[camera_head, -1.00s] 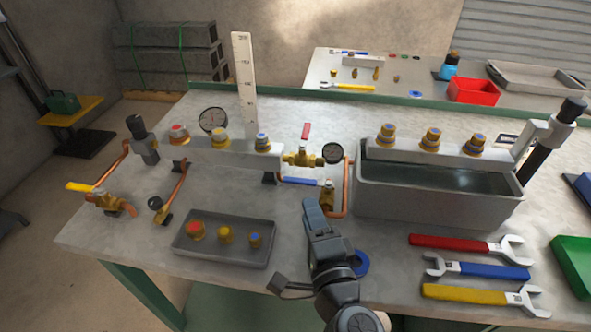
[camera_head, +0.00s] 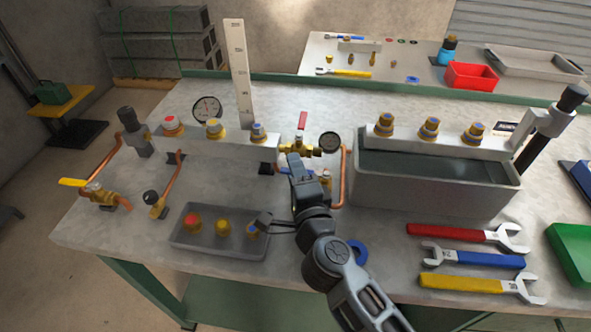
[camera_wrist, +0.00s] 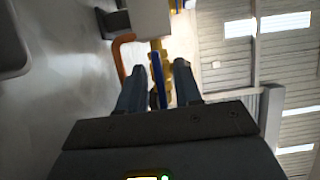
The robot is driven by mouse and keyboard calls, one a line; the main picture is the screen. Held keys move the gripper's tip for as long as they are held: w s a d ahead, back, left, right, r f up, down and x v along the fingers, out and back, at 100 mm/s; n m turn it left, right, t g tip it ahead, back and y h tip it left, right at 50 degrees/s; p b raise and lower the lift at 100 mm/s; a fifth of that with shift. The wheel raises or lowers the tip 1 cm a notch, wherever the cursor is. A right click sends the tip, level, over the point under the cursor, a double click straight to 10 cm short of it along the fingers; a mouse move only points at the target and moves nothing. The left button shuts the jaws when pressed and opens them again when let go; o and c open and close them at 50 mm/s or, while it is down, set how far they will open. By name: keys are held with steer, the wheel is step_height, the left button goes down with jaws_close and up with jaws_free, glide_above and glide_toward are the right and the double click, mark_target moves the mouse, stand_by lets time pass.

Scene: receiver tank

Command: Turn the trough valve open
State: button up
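A blue-levered brass valve sits beside the grey trough (camera_head: 430,199). In the head view its brass body (camera_head: 325,176) shows partly behind my gripper, and the blue lever is mostly hidden. My gripper (camera_head: 294,164) is over the lever's place, in front of the white manifold. In the wrist view the two fingers of my gripper (camera_wrist: 160,68) are apart, with a blue bar (camera_wrist: 158,82), seemingly the lever, between them and brass fittings beyond. Contact with the fingers cannot be told. Another brass valve with an upright red lever (camera_head: 302,121) stands just behind.
A grey tray (camera_head: 181,243) with capped fittings is at front left. Red, blue and yellow wrenches lie at the right. A yellow-levered valve (camera_head: 97,190) is at far left.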

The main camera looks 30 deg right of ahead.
jaws_close()
stand_by(0.6)
